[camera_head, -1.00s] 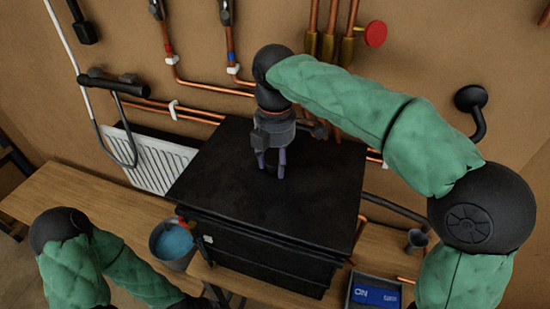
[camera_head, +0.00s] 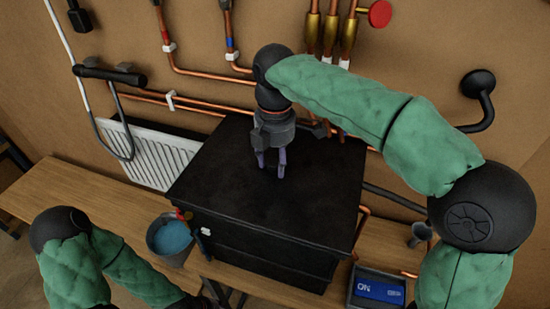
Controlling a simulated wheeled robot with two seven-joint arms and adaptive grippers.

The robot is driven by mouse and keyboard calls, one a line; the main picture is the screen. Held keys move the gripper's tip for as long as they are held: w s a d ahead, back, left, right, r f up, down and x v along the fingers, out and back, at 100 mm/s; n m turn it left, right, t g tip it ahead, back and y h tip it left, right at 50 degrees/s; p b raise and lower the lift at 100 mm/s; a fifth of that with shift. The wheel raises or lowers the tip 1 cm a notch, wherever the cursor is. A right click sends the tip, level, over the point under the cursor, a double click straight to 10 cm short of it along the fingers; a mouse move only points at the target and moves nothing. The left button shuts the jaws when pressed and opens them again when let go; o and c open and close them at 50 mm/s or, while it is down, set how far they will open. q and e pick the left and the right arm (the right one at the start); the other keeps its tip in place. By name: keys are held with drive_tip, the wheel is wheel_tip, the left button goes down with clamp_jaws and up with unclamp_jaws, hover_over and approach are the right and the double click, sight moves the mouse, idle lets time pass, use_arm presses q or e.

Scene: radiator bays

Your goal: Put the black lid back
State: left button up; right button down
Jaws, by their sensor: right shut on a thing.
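The black lid (camera_head: 250,205) is a broad flat dark panel lying level over the top of a black box (camera_head: 265,255) in the middle of the view. No clear gap shows between the lid and the box along the front edge. My right gripper (camera_head: 270,172) points down at the middle of the lid, its purple fingers closed on the lid's top. The part they grip is hidden by the fingers. My left arm shows at the lower left, and its gripper is out of view.
A bucket (camera_head: 154,245) with blue content stands left of the box on the wooden bench (camera_head: 80,195). A grey tray (camera_head: 352,300) with a blue item is at the lower right. A white radiator (camera_head: 150,155) and copper pipes (camera_head: 200,80) line the wall behind.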

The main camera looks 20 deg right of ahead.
sight(275, 159)
drive_tip(key=shift+f, duration=0.4)
drive_tip(key=c, duration=0.5)
unclamp_jaws()
drive_tip(key=shift+c, duration=0.2)
wheel_tip(275, 159, up, 12)
